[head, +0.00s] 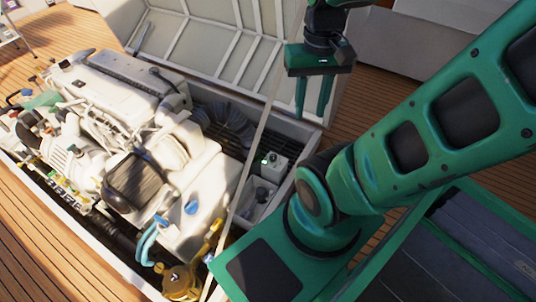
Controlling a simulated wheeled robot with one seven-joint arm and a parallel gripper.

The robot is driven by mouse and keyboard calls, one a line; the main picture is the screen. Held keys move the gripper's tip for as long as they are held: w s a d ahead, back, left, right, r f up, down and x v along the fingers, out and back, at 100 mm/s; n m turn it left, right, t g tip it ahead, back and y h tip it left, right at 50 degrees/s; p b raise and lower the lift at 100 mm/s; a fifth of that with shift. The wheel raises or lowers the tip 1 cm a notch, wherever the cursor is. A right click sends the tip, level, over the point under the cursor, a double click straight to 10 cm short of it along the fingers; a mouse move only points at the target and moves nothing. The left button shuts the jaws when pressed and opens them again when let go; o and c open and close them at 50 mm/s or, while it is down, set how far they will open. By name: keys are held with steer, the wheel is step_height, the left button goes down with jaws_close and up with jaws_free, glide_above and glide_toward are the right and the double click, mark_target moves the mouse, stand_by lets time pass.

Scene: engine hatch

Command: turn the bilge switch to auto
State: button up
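A small pale box with a dark knob and a green spot, which looks like the bilge switch (274,160), sits inside the engine hatch near its right wall. Its labels and the knob's setting are too small to read. My gripper (311,112) points down in the upper middle of the head view, above and to the right of the switch in the picture. Its two green fingers are apart with nothing between them. It is clear of the switch.
A large white engine (125,110) fills the hatch left of the switch. Black ribbed hose (232,122) runs behind the switch. The raised hatch lid (205,45) stands behind, and a thin pale strut (249,165) crosses in front, just left of the switch.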

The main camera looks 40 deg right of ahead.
steer(key=o, duration=0.5)
steer(key=shift+s+r, duration=0.15)
steer(key=shift+s, duration=0.15)
steer(key=m, duration=1.9)
glide_above(273, 156)
step_height(273, 156, down, 55)
step_height(273, 156, down, 11)
steer(key=c, duration=1)
